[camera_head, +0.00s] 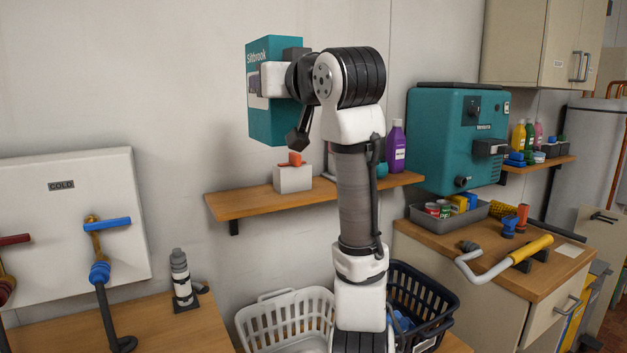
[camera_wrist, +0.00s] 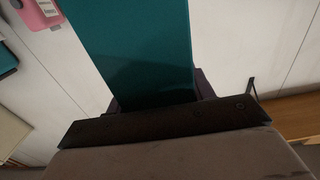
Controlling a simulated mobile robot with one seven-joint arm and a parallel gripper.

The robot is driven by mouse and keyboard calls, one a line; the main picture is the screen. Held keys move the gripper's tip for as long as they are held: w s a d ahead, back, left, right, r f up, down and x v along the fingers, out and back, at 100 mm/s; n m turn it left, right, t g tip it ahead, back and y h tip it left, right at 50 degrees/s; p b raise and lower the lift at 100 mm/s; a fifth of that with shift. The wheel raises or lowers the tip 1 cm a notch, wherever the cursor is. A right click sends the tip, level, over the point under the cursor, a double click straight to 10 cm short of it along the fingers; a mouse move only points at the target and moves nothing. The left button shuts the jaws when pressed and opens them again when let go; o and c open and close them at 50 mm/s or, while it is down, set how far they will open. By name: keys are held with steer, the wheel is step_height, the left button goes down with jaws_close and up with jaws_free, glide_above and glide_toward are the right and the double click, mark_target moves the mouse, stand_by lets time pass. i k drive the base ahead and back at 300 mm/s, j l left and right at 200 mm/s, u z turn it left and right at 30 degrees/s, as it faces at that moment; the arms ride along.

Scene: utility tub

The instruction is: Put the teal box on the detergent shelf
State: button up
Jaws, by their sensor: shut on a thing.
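In the wrist view the teal box (camera_wrist: 135,45) fills the upper middle, between the fingers. A wooden wall shelf (camera_head: 232,207) is below the box, with a clear gap between them. It bears a purple bottle (camera_head: 396,150) and a white block with an orange top (camera_head: 292,176). My arm hides part of the shelf.
The shelf's left end is bare. A teal machine (camera_head: 450,140) hangs right of it. A smaller right shelf (camera_head: 545,164) carries several bottles. White (camera_head: 285,322) and dark blue (camera_head: 430,285) baskets stand below. A pink thing (camera_wrist: 38,12) shows in the wrist view.

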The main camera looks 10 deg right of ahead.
mark_target(238, 199)
steer(key=i+j, duration=0.25)
steer(key=i, duration=0.2)
steer(key=i+j, duration=0.3)
steer(key=i, duration=0.1)
